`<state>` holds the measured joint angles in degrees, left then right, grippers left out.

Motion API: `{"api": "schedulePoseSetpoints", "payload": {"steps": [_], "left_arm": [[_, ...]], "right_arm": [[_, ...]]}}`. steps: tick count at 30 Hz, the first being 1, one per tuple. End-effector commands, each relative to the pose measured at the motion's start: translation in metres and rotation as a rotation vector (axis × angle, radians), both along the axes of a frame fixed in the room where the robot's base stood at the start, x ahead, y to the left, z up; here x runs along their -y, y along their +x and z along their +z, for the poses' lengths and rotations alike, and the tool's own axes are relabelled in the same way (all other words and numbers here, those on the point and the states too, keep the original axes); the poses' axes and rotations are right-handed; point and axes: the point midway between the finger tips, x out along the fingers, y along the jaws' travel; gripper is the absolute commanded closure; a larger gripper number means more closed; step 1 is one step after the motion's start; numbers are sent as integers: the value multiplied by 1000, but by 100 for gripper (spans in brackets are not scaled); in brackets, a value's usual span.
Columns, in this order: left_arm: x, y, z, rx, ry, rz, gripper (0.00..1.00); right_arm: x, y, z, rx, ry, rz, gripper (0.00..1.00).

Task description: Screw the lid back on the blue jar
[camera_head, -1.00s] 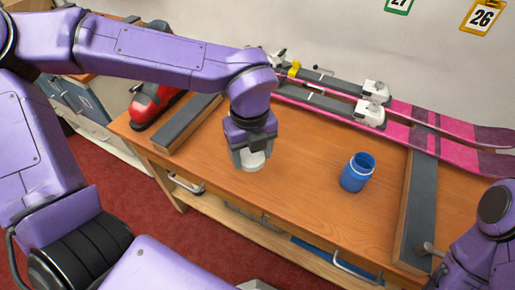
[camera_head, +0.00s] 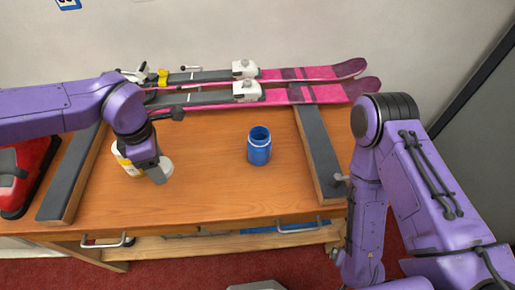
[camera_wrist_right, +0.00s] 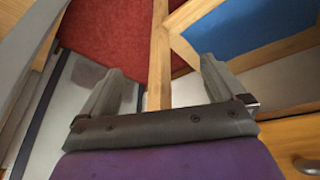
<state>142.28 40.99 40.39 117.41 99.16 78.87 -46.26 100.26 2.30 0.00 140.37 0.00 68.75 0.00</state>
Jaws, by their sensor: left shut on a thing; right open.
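The blue jar (camera_head: 259,150) stands upright and open-topped on the wooden bench (camera_head: 215,195), right of my left gripper. A pale ring shows round its neck. My left gripper (camera_head: 159,173) points down at the left part of the bench, shut on the whitish lid (camera_head: 167,164), which is partly hidden by the fingers. I cannot tell whether the lid touches the bench. My right gripper (camera_wrist_right: 163,90) is open and empty in the right wrist view, with the red floor and bench frame beyond it.
A white and yellow container (camera_head: 124,158) stands just behind my left gripper. Pink skis (camera_head: 310,93) lie along the back. Dark-topped supports (camera_head: 73,178) and (camera_head: 320,155) flank the bench. A red boot (camera_head: 22,165) is at far left. The bench around the jar is clear.

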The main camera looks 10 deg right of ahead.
Motion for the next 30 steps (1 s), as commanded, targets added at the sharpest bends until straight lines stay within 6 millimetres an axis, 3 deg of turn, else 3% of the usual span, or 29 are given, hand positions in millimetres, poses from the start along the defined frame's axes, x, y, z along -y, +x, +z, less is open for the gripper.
{"api": "schedulePoseSetpoints", "payload": {"steps": [9,15,19,26,27,30], "left_arm": [[-8,30,-23,12,0,-1154,64],[-12,42,-33,14,2,-1655,64],[-14,45,-36,15,3,-1785,64],[-14,45,-36,17,4,-1805,64],[-14,45,-36,17,4,-1805,64],[-14,45,-36,17,4,-1804,64]], "right_arm": [[0,0,0,0,0,0,3],[0,0,0,0,0,0,3],[0,0,0,0,0,0,3],[0,0,0,0,0,0,3],[0,0,0,0,0,0,10],[0,0,0,0,0,0,42]]}}
